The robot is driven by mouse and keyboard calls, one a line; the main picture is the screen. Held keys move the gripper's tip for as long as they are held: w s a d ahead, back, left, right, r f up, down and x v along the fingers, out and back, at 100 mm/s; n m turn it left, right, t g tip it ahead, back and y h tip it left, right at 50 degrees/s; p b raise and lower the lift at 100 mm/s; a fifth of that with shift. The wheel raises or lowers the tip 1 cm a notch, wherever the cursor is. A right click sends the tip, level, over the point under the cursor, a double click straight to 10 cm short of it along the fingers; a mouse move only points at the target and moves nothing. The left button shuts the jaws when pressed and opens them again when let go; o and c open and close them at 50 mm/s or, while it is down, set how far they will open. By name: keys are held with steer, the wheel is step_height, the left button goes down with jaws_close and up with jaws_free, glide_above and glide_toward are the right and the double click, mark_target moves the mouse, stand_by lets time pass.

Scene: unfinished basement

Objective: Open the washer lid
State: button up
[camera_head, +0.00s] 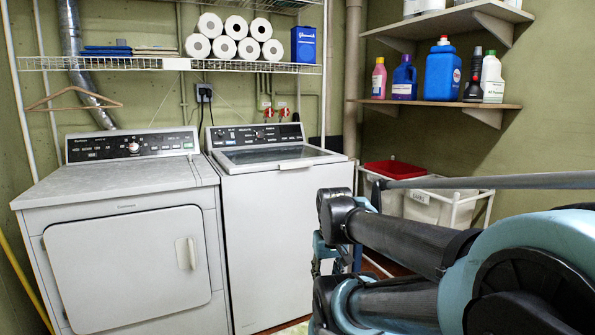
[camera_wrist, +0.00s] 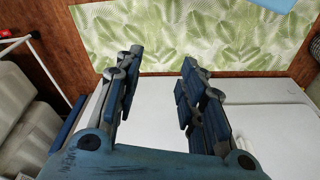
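The washer (camera_head: 290,220) is the white top-loading machine right of centre in the head view. Its lid (camera_head: 270,156) has a dark window and a pale handle (camera_head: 297,164) at the front edge, and it lies closed. My gripper is mostly hidden behind my arm in the head view, low in front of the washer's right side. In the wrist view my gripper (camera_wrist: 160,62) has its two blue-grey fingers spread wide with nothing between them. A white appliance panel (camera_wrist: 265,130) lies beyond the fingers. The lid cannot be made out there.
A white dryer (camera_head: 120,240) stands left of the washer. Laundry hampers (camera_head: 425,208) stand at the right, behind my arm. A wire shelf (camera_head: 170,64) with paper rolls (camera_head: 236,48) hangs above. Wall shelves (camera_head: 440,104) hold bottles. A leaf-patterned rug (camera_wrist: 200,40) lies on the floor.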

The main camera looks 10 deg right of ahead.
steer(key=w+a+r+m+t+y, duration=0.2)
steer(key=w+a+r, duration=0.1)
steer(key=w, duration=0.4)
steer(key=w+a+r+m+t+y, duration=0.1)
steer(key=w+a+r+t+y, duration=0.15)
steer(key=w, duration=0.45)
steer(key=w+a+r+m+t+y, duration=0.1)
steer(key=w+a+r+m+y, duration=0.1)
steer(key=w+r, duration=0.35)
steer(key=m+t, duration=1)
glide_toward(297, 166)
steer(key=shift+g+h, duration=0.25)
steer(key=shift+h, duration=0.2)
steer(key=x, duration=0.8)
steer(key=shift+w+a+r, duration=0.25)
steer(key=shift+w, duration=0.05)
steer(key=shift+s, duration=0.1)
jaws_close()
